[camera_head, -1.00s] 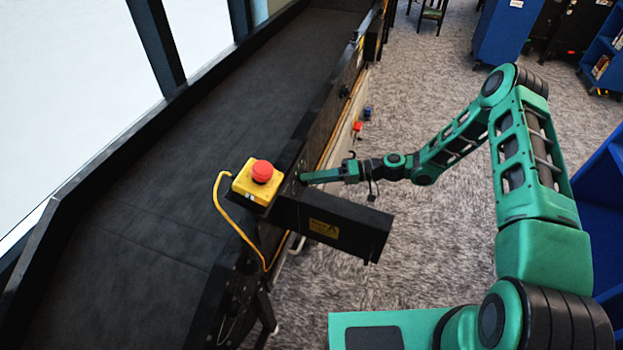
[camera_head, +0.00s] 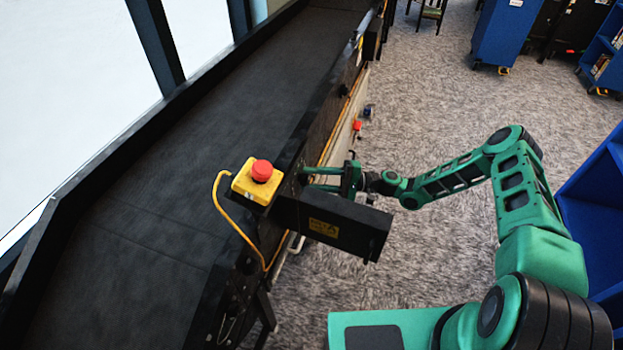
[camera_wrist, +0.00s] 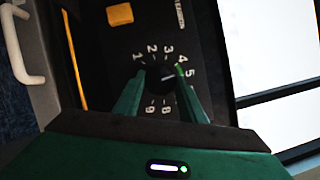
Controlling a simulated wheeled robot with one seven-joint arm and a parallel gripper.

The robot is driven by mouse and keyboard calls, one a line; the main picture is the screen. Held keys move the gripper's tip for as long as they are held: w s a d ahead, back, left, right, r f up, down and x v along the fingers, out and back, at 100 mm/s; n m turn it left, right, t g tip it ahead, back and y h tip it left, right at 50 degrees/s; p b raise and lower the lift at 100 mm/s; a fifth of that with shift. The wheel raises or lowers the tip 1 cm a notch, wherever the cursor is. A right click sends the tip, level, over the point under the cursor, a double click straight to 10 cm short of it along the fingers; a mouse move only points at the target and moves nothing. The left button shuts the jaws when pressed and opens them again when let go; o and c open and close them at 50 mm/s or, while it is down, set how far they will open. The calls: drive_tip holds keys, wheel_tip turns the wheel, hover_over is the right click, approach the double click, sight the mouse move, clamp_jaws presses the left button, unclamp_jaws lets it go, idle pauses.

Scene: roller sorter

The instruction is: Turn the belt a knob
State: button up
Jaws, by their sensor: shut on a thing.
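The belt A knob (camera_wrist: 167,77) is a dark round dial in the wrist view, ringed by white numbers on a black panel (camera_wrist: 205,48). A pale pointer mark on it lies near the 4 and 5. My gripper (camera_wrist: 162,92) has its two green fingers on either side of the knob, shut on it. In the head view my gripper (camera_head: 308,178) reaches the side of the conveyor just behind the black box marked with a yellow label (camera_head: 323,228). The knob is hidden there.
A yellow emergency-stop box with a red button (camera_head: 262,171) sits on the conveyor edge close to my gripper. The dark belt (camera_head: 150,215) runs along the left. A blue shelf (camera_head: 597,205) stands at right. Carpet between is free.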

drive_tip(key=shift+w+d+f+m+t, duration=0.1)
drive_tip(key=shift+f+m+t, duration=0.25)
drive_tip(key=shift+m, duration=0.55)
drive_tip(key=shift+r+y, duration=0.1)
drive_tip(key=shift+y, duration=0.2)
drive_tip(key=o, duration=1)
drive_tip(key=shift+r, duration=0.1)
drive_tip(key=d, duration=0.3)
drive_tip(key=d+f, duration=0.1)
drive_tip(key=d, duration=0.3)
drive_tip(key=d+f, duration=0.1)
drive_tip(key=d, duration=0.2)
drive_tip(key=shift+d+f, duration=0.1)
drive_tip(key=shift+d, duration=0.2)
